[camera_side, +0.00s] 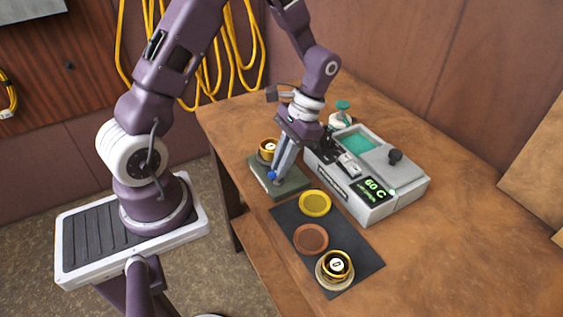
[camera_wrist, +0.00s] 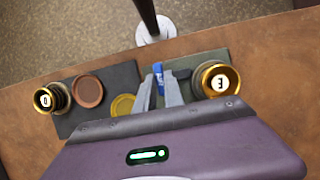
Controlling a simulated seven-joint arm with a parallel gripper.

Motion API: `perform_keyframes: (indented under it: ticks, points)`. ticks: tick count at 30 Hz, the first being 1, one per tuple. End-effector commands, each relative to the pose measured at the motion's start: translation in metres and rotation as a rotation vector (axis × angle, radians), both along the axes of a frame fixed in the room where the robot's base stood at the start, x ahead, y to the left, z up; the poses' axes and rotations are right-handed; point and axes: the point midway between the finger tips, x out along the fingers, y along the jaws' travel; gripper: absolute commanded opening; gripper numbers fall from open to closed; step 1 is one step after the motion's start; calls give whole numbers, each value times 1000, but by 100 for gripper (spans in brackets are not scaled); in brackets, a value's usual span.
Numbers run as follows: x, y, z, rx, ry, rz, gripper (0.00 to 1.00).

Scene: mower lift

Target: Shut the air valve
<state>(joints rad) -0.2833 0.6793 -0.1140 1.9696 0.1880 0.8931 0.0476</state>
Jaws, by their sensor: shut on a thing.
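A small blue piece (camera_side: 272,175), which looks like the air valve's lever, stands on a grey-green plate (camera_side: 292,188) left of the grey machine. My gripper (camera_side: 277,174) reaches down to it and is shut on it. In the wrist view, the blue piece (camera_wrist: 158,72) shows between the two grey fingers of my gripper (camera_wrist: 160,85). The fingers hide part of it, and I cannot tell which way it is turned. A gold-ringed round part marked E (camera_wrist: 217,80) sits on the same plate, beside the fingers; it also shows in the side view (camera_side: 268,148).
The grey machine (camera_side: 375,205) with a "60 C" display stands close right of my gripper. A dark mat (camera_side: 345,240) holds a yellow disc (camera_side: 315,203), a brown disc (camera_side: 310,239) and a gold-ringed part marked 0 (camera_side: 337,266). The table's right side is clear.

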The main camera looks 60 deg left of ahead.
Motion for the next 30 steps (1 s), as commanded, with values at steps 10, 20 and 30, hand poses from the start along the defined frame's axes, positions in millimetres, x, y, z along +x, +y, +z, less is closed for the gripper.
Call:
perform_keyframes:
  ticks: [10,20,30]
  points:
    - [1,0,0,1,-2,-1,35]
    - [9,0,18,1,-6,-2,35]
    - [28,0,65,0,-4,-1,35]
